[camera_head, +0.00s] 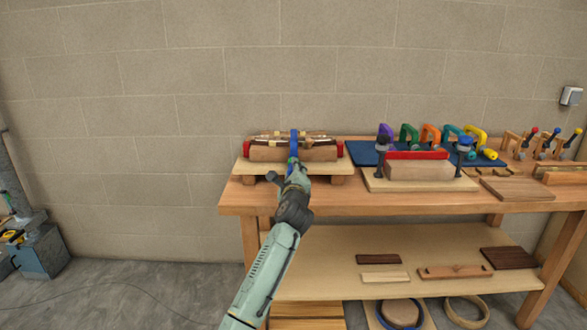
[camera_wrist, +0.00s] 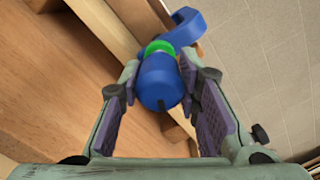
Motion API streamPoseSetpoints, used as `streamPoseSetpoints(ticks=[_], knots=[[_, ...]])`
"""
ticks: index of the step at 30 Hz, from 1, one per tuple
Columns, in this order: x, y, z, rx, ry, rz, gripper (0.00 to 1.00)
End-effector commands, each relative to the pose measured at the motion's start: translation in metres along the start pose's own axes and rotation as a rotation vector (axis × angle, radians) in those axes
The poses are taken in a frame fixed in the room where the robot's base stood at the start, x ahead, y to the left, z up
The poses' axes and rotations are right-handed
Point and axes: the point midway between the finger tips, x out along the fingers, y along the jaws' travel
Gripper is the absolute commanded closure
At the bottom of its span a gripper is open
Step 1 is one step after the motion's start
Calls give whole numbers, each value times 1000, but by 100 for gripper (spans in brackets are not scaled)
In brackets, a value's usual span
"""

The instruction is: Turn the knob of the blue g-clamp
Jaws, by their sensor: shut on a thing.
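The blue g-clamp (camera_head: 294,137) stands at the middle of the wooden lamination form (camera_head: 264,153) at the left end of the workbench. In the wrist view its curved blue frame (camera_wrist: 187,27) is at the top, with a green ring (camera_wrist: 160,47) below it. The blue knob (camera_wrist: 160,82) points towards the camera and has a dark slot at its lower rim. My gripper (camera_head: 292,172) reaches the clamp from the front. In the wrist view my gripper (camera_wrist: 168,76) has one finger on each side of the knob and is shut on it. My gripper hides the knob in the head view.
The form has red end pieces (camera_head: 339,149) and rests on a pale board (camera_head: 250,167). A second form with a red strip (camera_head: 417,154) stands to the right. Several coloured clamps stand on a blue mat (camera_head: 362,151) behind it. A lower shelf (camera_head: 330,278) holds wood pieces.

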Motion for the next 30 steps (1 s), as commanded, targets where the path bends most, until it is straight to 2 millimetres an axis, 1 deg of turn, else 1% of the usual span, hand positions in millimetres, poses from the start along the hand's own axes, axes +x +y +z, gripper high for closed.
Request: streamPoseSetpoints(ticks=[1,15,22,30], knots=[[0,-4,5,49,-5,-3,97],[0,-5,5,463,-4,-3,97],[0,-5,4,595,-4,-4,97],[0,-4,3,669,-4,-3,97]])
